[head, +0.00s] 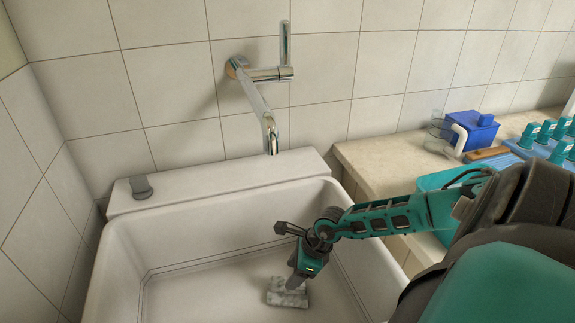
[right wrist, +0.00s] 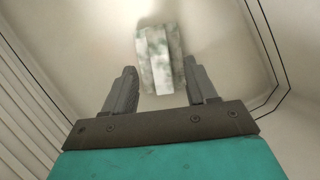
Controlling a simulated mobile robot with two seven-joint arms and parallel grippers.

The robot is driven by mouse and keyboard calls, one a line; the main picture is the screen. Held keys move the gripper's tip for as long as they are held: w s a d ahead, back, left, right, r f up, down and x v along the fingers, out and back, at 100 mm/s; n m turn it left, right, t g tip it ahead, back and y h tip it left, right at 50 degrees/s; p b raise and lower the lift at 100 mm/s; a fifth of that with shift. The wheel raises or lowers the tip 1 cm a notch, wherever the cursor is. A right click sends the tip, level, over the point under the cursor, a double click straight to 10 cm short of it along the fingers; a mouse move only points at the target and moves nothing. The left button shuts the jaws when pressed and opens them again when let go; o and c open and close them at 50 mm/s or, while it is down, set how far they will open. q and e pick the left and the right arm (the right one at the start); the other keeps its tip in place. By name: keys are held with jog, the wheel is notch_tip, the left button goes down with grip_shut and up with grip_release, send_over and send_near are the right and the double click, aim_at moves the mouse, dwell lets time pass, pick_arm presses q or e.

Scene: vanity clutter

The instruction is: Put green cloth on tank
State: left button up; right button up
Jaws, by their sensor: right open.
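A pale grey-green mottled cloth (head: 287,298), seemingly folded, lies on the floor of the white basin (head: 118,262). It also shows in the right wrist view (right wrist: 160,58), just beyond and between the fingers. My right gripper (head: 294,284) reaches down into the basin, over the cloth, and partly hides it in the head view. In the right wrist view the two fingers (right wrist: 160,76) are apart, with nothing clearly held between them. I cannot tell whether they touch the cloth. Nothing in view is clearly a tank. My left gripper is not in view.
A flat white ledge (head: 230,178) runs behind the basin, with a grey knob (head: 141,187) at its left. A chrome tap (head: 262,105) hangs above. The beige counter (head: 385,160) at right holds a blue box (head: 472,133), a clear container (head: 437,132) and several teal-capped items (head: 545,132).

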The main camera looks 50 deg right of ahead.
jog(key=v, duration=0.6)
jog(key=shift+r+p, duration=0.35)
jog(key=shift+p, duration=0.05)
jog(key=shift+s+d, duration=0.1)
jog(key=shift+s, duration=0.05)
